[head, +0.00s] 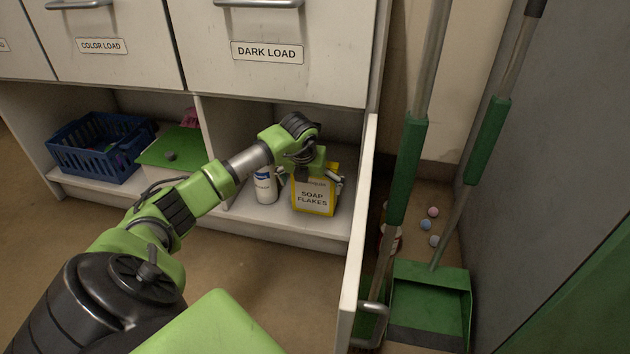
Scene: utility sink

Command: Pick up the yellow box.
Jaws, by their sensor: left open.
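The yellow box (314,197), labelled "SOAP FLAKES", stands upright on the low shelf under the "DARK LOAD" drawer. My left gripper (318,176) is at the top of the box. Its fingers are open, with one visible near the box's upper right edge and the other near its upper left. The gripper hides part of the top of the box. I cannot tell whether the fingers touch it. My right gripper is not in the head view.
A white bottle (265,186) stands close to the left of the box. A blue basket (100,150) and a green board (170,150) are in the left compartment. An open cabinet door (357,240) bounds the right side. A green dustpan (432,300) and long handles stand beyond it.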

